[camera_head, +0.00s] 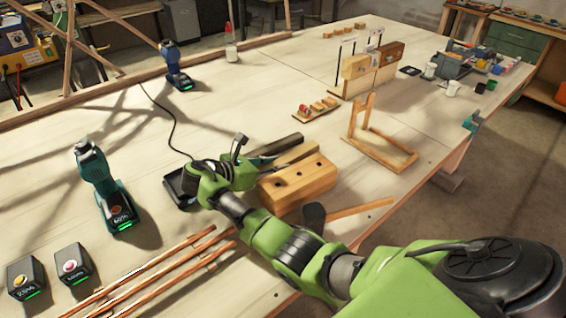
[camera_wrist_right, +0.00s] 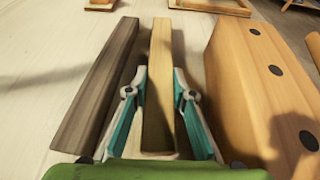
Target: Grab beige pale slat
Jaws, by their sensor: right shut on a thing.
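The beige pale slat (camera_wrist_right: 160,62) lies lengthwise in the middle of the right wrist view. Its far end also shows in the head view (camera_head: 299,152), just behind the wooden block. My right gripper (camera_wrist_right: 158,92) has one teal-and-grey finger on each side of the slat and is shut on it. In the head view the right gripper (camera_head: 262,162) reaches in from the lower right, and its fingertips are partly hard to make out. A dark grey-brown slat (camera_wrist_right: 98,85) lies to the left of the pale one. My left gripper is not in view.
A thick wooden block with dark holes (camera_head: 300,184) stands close on the right of the pale slat. A hammer (camera_head: 345,212) lies in front of it. A cordless drill (camera_head: 102,185) stands at left. The table's centre-left is mostly bare.

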